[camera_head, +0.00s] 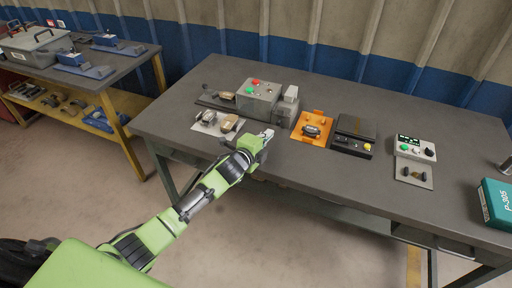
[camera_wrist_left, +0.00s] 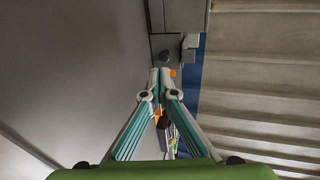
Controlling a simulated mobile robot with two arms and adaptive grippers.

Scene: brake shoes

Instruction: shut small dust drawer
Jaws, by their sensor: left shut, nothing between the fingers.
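A grey machine (camera_head: 260,94) with red and green buttons stands toward the back of the table. A small grey box-like part (camera_head: 286,112) sits at its right front side; it looks like the dust drawer, but I cannot tell how far out it is. My left gripper (camera_head: 270,133) is shut and empty, low near the front edge of the table, in front of this part. My right gripper is out of view.
An orange fixture (camera_head: 311,128), a black box (camera_head: 354,134) and a control panel (camera_head: 414,150) stand to the right. A light plate with brake shoes (camera_head: 217,123) lies left of the gripper. A teal box (camera_head: 497,203) is at the far right.

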